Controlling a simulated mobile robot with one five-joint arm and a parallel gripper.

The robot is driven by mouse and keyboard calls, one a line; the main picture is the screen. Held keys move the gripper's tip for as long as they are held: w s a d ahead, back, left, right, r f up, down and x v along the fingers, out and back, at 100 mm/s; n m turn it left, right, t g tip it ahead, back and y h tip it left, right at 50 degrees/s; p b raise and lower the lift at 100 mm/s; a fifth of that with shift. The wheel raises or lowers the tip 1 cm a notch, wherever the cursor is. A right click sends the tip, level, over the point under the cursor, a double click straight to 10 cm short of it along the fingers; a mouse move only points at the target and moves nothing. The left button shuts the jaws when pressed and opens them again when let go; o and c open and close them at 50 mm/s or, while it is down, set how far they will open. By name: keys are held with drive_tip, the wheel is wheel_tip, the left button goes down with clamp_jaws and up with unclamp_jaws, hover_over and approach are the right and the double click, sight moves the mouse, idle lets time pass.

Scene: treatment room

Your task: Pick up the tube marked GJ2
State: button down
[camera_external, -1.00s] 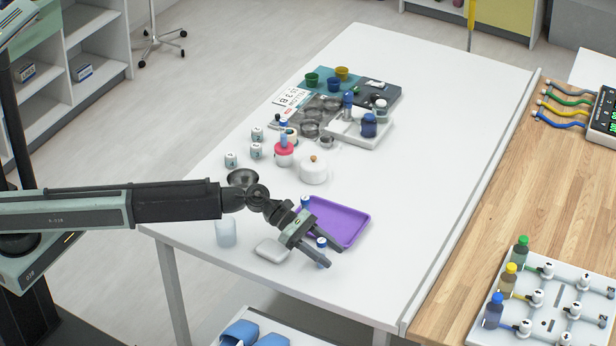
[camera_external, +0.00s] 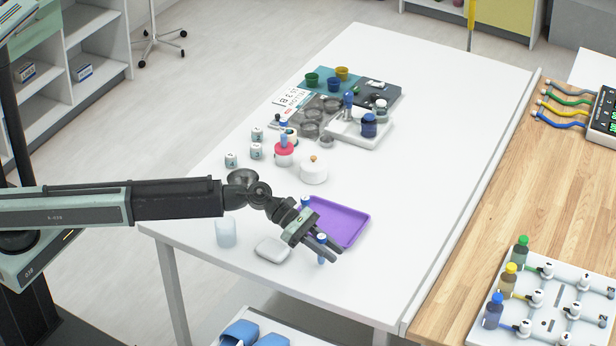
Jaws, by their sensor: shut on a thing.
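A small tube with a blue cap (camera_external: 321,250) is between the fingers of my gripper (camera_external: 330,247), near the front edge of the white table. My gripper is shut on it. The tube looks upright; its marking is too small to read. A second blue-capped tube (camera_external: 305,202) shows behind my gripper, at the left side of the purple tray (camera_external: 345,217); its lower part is hidden.
A white rounded block (camera_external: 272,250) lies just left of my gripper, and a pale cup (camera_external: 225,233) stands further left. A white lidded pot (camera_external: 313,170) and small numbered jars (camera_external: 256,151) stand behind. The white table (camera_external: 425,165) is clear to the right.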

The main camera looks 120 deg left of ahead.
sight(325, 238)
wheel_tip(325, 238, up, 3)
drive_tip(key=shift+p, duration=1.1)
drive_tip(key=s+d, duration=0.3)
drive_tip(key=s, duration=0.4)
drive_tip(key=s+d, duration=0.3)
drive_tip(key=s, duration=0.4)
drive_tip(key=shift+s+d+r, duration=0.25)
drive_tip(key=shift+s+d, duration=0.05)
drive_tip(key=shift+d, duration=0.05)
